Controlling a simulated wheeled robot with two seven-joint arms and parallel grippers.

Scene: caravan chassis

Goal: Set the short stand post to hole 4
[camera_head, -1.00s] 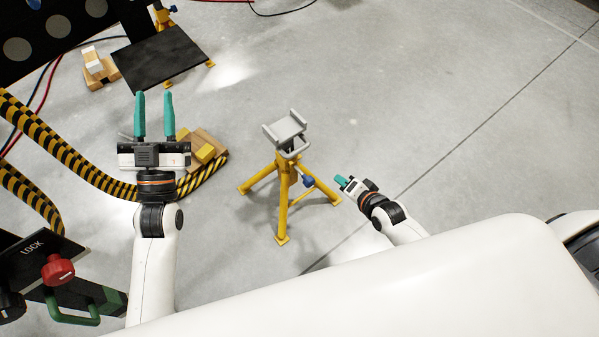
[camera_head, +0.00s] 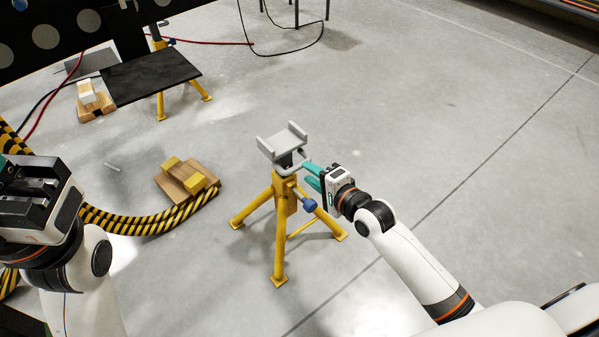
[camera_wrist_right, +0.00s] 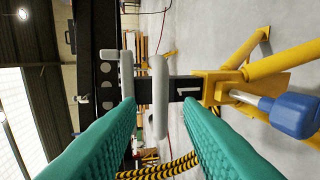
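The short stand has a yellow tripod (camera_head: 281,228), a dark post (camera_wrist_right: 180,89) and a grey cradle head (camera_head: 283,142). A digit 1 shows on the post beside the yellow collar (camera_wrist_right: 212,87) in the right wrist view. A blue knob (camera_head: 309,205) on a pale shaft sits at the collar; it also shows in the wrist view (camera_wrist_right: 297,114). My right gripper (camera_head: 308,174) is open beside the post, with a grey handle (camera_wrist_right: 159,95) between or just beyond its fingertips; contact is unclear. My left gripper (camera_head: 8,168) is at the left edge, its fingers mostly cut off.
Wooden blocks with yellow pieces (camera_head: 187,181) lie left of the stand. A striped hose (camera_head: 140,222) curves below them. A dark plate (camera_head: 150,77) on another yellow stand is at the back left. The floor to the right is clear.

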